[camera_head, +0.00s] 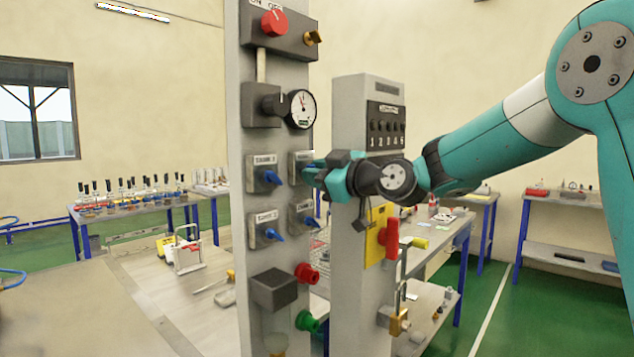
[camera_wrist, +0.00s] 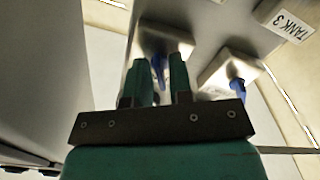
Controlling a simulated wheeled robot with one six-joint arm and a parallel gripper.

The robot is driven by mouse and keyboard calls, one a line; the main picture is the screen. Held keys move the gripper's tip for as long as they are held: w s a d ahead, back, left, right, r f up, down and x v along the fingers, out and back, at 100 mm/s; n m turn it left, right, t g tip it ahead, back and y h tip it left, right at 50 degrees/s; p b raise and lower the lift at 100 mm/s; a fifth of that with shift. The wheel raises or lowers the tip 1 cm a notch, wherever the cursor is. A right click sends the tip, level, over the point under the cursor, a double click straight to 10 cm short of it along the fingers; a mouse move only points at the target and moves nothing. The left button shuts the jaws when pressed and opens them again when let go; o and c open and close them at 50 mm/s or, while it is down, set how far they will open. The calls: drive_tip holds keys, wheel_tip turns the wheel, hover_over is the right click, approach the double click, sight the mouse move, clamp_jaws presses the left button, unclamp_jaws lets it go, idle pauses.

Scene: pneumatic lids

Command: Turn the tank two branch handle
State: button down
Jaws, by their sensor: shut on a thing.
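A grey panel (camera_head: 285,120) carries four blue branch handles in two columns. My gripper (camera_head: 311,174) reaches in from the right to the upper-right handle and hides most of it. In the wrist view my gripper (camera_wrist: 163,72) is shut on a blue handle (camera_wrist: 157,74), which shows between its two teal fingers. The label of the held handle is not readable. The upper-left (camera_head: 271,178), lower-left (camera_head: 272,235) and lower-right (camera_head: 309,221) handles are free. In the wrist view another blue handle (camera_wrist: 238,88) stands to the right, and a label reads TANK 3 (camera_wrist: 290,22).
Above are a red knob (camera_head: 274,22) and a gauge (camera_head: 301,109). Below are a dark box (camera_head: 273,290), a red fitting (camera_head: 306,273) and a green fitting (camera_head: 306,321). A second post (camera_head: 357,300) with a red handle (camera_head: 390,238) stands close beside my arm.

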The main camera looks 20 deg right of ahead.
drive_tip(key=shift+m+b, duration=1.45)
drive_tip(key=shift+m, duration=5.85)
drive_tip(key=c, duration=1.3)
unclamp_jaws()
drive_tip(key=shift+b+v, duration=2.8)
drive_tip(key=shift+v, duration=6)
